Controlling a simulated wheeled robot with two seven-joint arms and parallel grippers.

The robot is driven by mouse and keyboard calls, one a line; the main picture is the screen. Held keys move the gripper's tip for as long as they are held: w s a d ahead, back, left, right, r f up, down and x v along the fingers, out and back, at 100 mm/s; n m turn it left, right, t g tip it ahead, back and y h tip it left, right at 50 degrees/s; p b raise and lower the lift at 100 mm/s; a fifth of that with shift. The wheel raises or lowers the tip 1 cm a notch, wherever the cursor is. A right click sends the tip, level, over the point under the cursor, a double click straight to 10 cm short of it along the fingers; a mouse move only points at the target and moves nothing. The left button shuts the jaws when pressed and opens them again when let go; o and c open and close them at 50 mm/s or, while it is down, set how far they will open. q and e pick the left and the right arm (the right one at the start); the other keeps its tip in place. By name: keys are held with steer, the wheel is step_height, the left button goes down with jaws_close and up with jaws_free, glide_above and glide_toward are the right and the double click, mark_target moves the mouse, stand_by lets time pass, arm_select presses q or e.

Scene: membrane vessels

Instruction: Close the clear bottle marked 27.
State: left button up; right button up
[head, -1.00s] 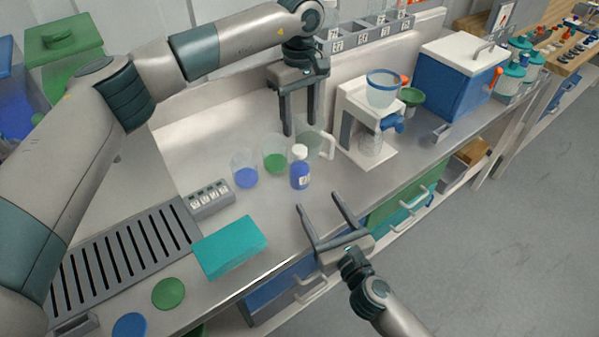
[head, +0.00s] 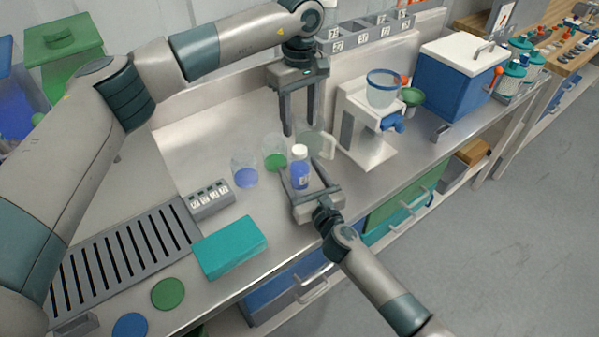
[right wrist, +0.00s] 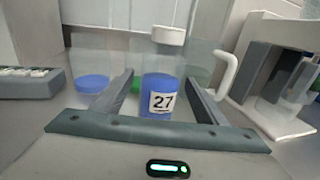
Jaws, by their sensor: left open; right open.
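The clear bottle marked 27 (head: 300,177) stands upright on the bench with blue liquid in it. Its "27" label faces me in the right wrist view (right wrist: 161,103). A white cap (right wrist: 168,36) sits on top of the bottle; I cannot tell whether it is tight. My right gripper (head: 301,167) is open, low over the bench, with one finger on each side of the bottle. I see no clear grip on it. My left gripper (head: 303,130) is open and empty, pointing down above and behind the bottle.
A beaker with blue liquid (head: 245,172), one with green liquid (head: 274,153) and a clear jug with a handle (head: 325,143) stand close by. A white dispenser stand (head: 372,153) is at the right. A teal block (head: 230,248) lies in front at left.

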jaws_close()
stand_by(0.3)
